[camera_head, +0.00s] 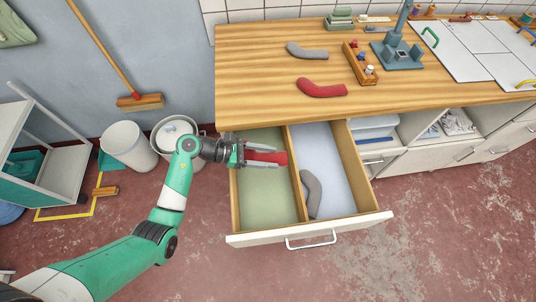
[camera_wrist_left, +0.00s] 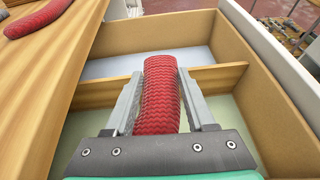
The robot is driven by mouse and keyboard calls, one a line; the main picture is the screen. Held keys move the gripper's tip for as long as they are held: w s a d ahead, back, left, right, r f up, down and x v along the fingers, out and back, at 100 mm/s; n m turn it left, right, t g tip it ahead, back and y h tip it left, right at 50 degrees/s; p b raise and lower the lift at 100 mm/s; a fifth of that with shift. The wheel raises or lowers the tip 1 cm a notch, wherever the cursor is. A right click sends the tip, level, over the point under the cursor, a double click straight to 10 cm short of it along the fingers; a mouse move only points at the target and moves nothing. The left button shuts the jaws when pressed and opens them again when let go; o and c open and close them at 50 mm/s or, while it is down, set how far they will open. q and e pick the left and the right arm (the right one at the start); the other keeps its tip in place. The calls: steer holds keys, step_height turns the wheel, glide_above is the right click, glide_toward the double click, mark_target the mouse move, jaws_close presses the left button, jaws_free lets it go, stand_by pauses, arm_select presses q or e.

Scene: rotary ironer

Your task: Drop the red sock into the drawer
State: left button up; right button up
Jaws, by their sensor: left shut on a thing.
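My left gripper (camera_head: 268,154) is shut on a red sock (camera_head: 264,158) and holds it above the open drawer (camera_head: 258,239). In the head view the sock is over the green-floored left compartment (camera_head: 265,195), its end close to the wooden divider (camera_head: 296,177). In the left wrist view the ribbed red sock (camera_wrist_left: 160,95) stands between the two grey fingers, its tip overlapping the divider. A second red sock (camera_head: 322,88) lies on the wooden counter. A grey sock (camera_head: 311,194) lies in the pale blue right compartment (camera_head: 335,170). My right gripper is out of view.
A grey sock (camera_head: 307,51), a wooden box of small items (camera_head: 361,65) and a blue-grey device (camera_head: 397,52) stand on the counter (camera_head: 255,75). Two bins (camera_head: 128,146) stand left of the drawer. The green compartment looks empty.

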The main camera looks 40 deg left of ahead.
arm_select(q)
steer(key=o, duration=1.4)
steer(key=p+v, duration=0.1)
steer(key=v, duration=1)
steer(key=shift+s+a+r, duration=0.15)
steer(key=shift+s+a, duration=0.05)
